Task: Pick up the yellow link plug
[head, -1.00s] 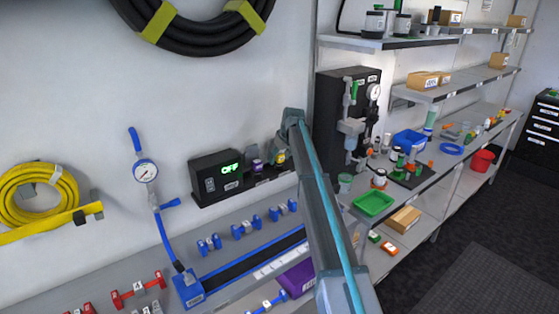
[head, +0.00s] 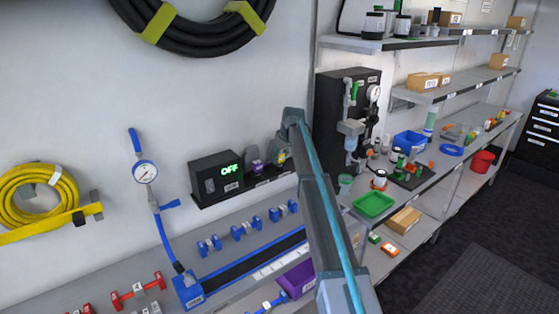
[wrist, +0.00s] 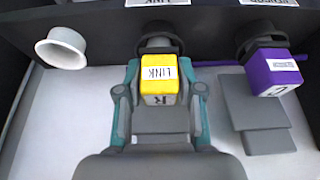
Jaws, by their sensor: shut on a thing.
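The yellow link plug (wrist: 160,80) is a small block with a white "LINK" label, in the middle of the wrist view. It sits at a dark round fitting on a dark panel. My gripper (wrist: 160,93) is shut on it, with one teal-and-grey finger on each side. I cannot tell if the plug is still seated in the fitting. In the head view my arm and gripper largely hide the plug, at the right end of the dark wall rail (head: 268,180).
A purple plug (wrist: 275,72) hangs to the right, above a grey block (wrist: 258,115). A white round cup-like fitting (wrist: 62,48) is to the left. In the head view, a black box reading "OFF" (head: 217,175) stands left of the plugs. A blue-edged bench lies below.

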